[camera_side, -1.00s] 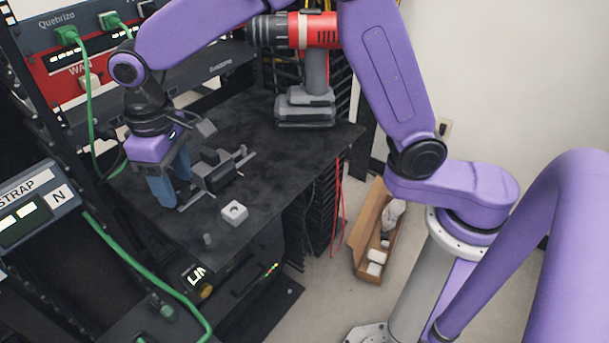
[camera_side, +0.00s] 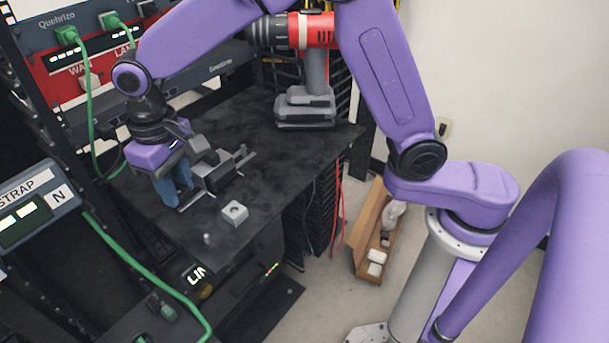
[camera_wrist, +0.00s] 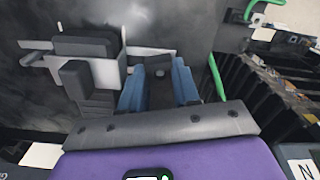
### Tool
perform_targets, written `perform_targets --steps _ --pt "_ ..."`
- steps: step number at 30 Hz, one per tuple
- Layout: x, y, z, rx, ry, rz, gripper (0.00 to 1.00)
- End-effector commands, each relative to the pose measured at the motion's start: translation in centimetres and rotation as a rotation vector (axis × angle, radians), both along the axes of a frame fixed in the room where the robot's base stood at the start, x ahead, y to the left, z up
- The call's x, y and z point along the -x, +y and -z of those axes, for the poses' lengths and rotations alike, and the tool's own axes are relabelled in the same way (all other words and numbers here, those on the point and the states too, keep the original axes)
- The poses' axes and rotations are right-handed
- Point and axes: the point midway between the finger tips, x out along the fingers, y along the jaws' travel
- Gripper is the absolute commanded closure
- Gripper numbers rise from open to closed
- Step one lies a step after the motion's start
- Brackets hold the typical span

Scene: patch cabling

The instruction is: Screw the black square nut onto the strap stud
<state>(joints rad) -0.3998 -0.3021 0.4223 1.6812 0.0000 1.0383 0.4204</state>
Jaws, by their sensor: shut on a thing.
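My gripper (camera_side: 176,188) points down at the left of the black shelf, beside the metal strap assembly. In the wrist view its two blue fingers (camera_wrist: 158,84) are shut on the black square nut (camera_wrist: 158,62). A small grey round spot, seemingly the stud's end (camera_wrist: 159,73), shows at the nut's middle. How far the nut sits down the stud I cannot tell. The strap assembly (camera_wrist: 108,72), a light metal bar with dark blocks, lies next to the fingers; it also shows in the side view (camera_side: 222,176). The fingers hide the nut in the side view.
A pale square nut (camera_side: 234,212) and a small upright grey peg (camera_side: 207,239) stand near the shelf's front edge (camera_side: 260,238). A red and grey drill (camera_side: 308,75) stands at the back. Green cables (camera_side: 91,110) hang at the left. The shelf's middle is clear.

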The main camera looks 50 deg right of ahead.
Motion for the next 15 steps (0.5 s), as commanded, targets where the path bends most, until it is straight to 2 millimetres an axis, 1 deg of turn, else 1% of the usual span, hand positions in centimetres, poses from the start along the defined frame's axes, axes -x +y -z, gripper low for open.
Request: perform_targets --steps 15 --pt "-0.01 0.0 -0.02 -0.001 -0.001 0.604 0.98"
